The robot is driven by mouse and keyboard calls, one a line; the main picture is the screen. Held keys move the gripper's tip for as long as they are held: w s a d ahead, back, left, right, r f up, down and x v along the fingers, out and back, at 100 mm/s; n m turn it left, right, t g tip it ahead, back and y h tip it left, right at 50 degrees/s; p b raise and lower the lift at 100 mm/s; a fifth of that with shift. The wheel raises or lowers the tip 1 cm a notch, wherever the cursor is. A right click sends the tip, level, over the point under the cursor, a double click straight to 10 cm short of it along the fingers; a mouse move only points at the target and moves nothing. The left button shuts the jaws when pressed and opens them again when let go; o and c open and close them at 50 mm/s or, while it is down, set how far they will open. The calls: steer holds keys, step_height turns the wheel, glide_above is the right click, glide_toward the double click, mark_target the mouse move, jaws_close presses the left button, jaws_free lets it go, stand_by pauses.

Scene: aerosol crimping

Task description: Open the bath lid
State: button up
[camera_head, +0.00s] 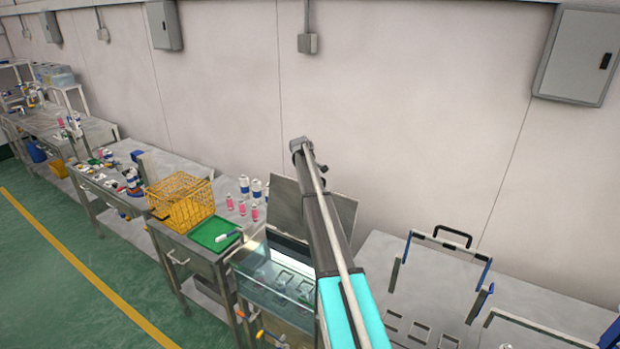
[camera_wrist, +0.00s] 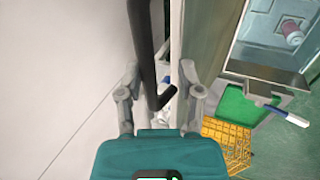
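The bath (camera_head: 278,303) is a glass-fronted water tank in the head view, right of the yellow basket. Its grey lid (camera_head: 284,207) stands raised and steeply tilted at the back, partly covered by my arm. In the wrist view my gripper (camera_wrist: 159,85) has its two fingers well apart. A black bar (camera_wrist: 143,45), seemingly the lid handle, runs between them with gaps on both sides. The lid's edge (camera_wrist: 177,50) lies just right of the bar. I cannot tell whether a finger touches it.
A yellow basket (camera_head: 180,203) and green tray (camera_head: 214,232) stand left of the bath; several bottles (camera_head: 255,190) stand behind. A table with a blue-and-black handled frame (camera_head: 440,240) is at right. The wall (camera_wrist: 55,80) is close to the gripper's left.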

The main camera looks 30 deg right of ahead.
stand_by(0.4)
steer(key=shift+s+a+r, duration=0.1)
steer(key=shift+s+a, duration=0.35)
steer(key=shift+a, duration=0.15)
steer(key=s+a+f+b, duration=0.3)
steer(key=s+a, duration=0.1)
steer(key=a, duration=0.4)
steer(key=s+a+f+h+b, duration=0.1)
steer(key=s+a+f+b, duration=0.2)
steer(key=a, duration=0.4)
steer(key=s+a+f+t+h+b, duration=0.1)
steer(key=s+a+f+b, duration=0.2)
steer(key=s+a, duration=0.4)
steer(key=shift+s+a+b, duration=0.15)
steer(key=shift+a+b, duration=0.6)
steer(key=shift+a, duration=0.15)
steer(key=shift+r, duration=0.15)
